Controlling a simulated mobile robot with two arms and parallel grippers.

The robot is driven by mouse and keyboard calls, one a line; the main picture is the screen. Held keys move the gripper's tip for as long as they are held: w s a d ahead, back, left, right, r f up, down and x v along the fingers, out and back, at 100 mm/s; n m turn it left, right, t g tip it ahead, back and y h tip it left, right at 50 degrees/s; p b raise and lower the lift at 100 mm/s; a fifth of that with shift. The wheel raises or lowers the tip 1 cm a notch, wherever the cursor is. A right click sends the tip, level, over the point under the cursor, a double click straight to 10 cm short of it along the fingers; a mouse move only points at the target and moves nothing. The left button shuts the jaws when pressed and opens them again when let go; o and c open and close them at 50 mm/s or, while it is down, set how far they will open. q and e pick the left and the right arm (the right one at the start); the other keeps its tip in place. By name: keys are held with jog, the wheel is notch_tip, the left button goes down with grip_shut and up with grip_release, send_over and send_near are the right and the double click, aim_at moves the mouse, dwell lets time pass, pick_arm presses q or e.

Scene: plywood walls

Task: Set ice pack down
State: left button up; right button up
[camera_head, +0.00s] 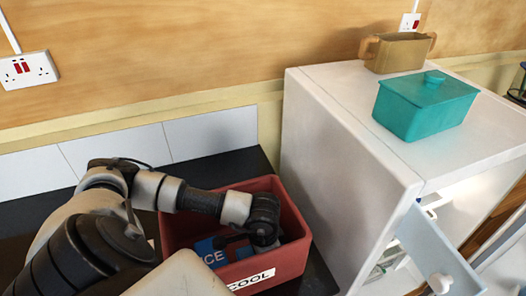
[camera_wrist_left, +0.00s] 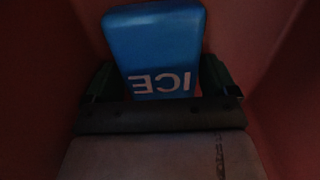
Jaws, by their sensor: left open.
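The blue ice pack (camera_head: 211,252), marked ICE in white, is inside the red box (camera_head: 291,262) labelled COOL. My left gripper (camera_head: 240,243) reaches down into the box, and my arm hides part of the pack. In the left wrist view the ice pack (camera_wrist_left: 153,45) sits between the two dark fingers of my left gripper (camera_wrist_left: 153,82). The fingers are open, one on each side of the pack. The picture is dark, and I cannot tell whether a finger touches it. My right gripper is not in view.
The box stands on a dark counter (camera_head: 241,168) beside a white cabinet (camera_head: 345,150) with an open door (camera_head: 436,252). On the cabinet are a teal lidded container (camera_head: 420,108) and a brown two-handled pot (camera_head: 398,55). A wall socket (camera_head: 27,70) is at upper left.

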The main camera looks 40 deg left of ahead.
pick_arm(q)
notch_tip(320, 180, up, 12)
jog(key=b, duration=0.3)
jog(key=shift+r, duration=0.1)
dwell(0.4)
